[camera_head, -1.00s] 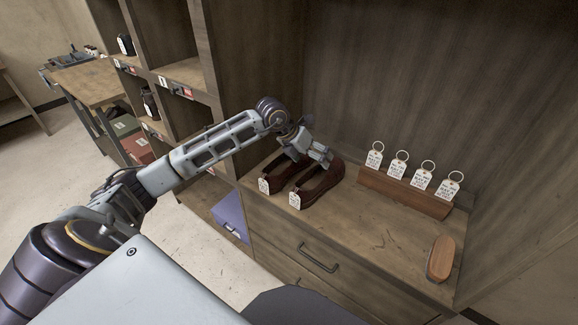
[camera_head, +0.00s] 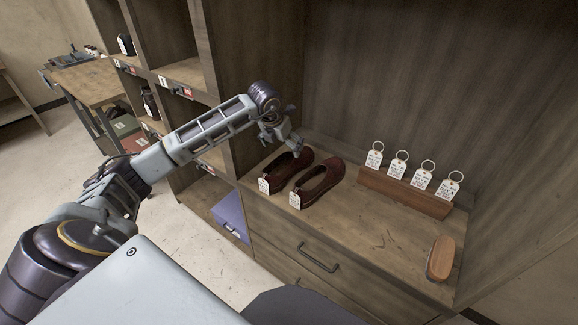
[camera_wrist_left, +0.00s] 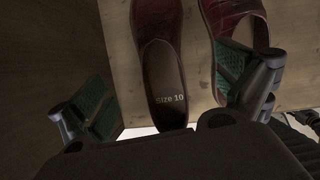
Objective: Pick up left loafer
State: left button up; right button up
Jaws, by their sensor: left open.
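Two dark red-brown loafers stand side by side on the wooden counter, each with a white tag at the near end. The left loafer (camera_head: 284,170) is nearer the cubby wall, and the other loafer (camera_head: 320,183) is to its right. My left gripper (camera_head: 296,146) is open above the far end of the left loafer, apart from it. In the left wrist view the left loafer (camera_wrist_left: 160,85) lies between the spread, green-padded fingers, with "Size 10" on its insole. The other loafer (camera_wrist_left: 235,22) is partly behind the right finger. My right gripper is not in view.
A wooden block (camera_head: 405,192) with several tagged key rings stands at the back right of the counter. A brown brush (camera_head: 441,258) lies near the right front. The cubby wall (camera_head: 222,100) rises close at the left. The counter's middle (camera_head: 365,235) is clear.

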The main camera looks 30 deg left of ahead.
aim_at(287, 157)
pick_arm(q)
jog(key=x, duration=0.6)
jog(key=shift+f, duration=0.3)
jog(key=shift+w+f, duration=0.3)
jog(key=shift+f, duration=0.2)
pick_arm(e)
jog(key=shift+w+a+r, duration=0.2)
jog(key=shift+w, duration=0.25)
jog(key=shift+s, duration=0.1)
pick_arm(q)
jog(key=shift+f, duration=0.25)
jog(key=x, duration=0.3)
jog(key=shift+s+f, duration=0.25)
jog(key=shift+f, duration=0.05)
jog(key=shift+w+f+b, duration=0.25)
jog(key=shift+f+b, duration=0.05)
jog(key=shift+f, duration=0.25)
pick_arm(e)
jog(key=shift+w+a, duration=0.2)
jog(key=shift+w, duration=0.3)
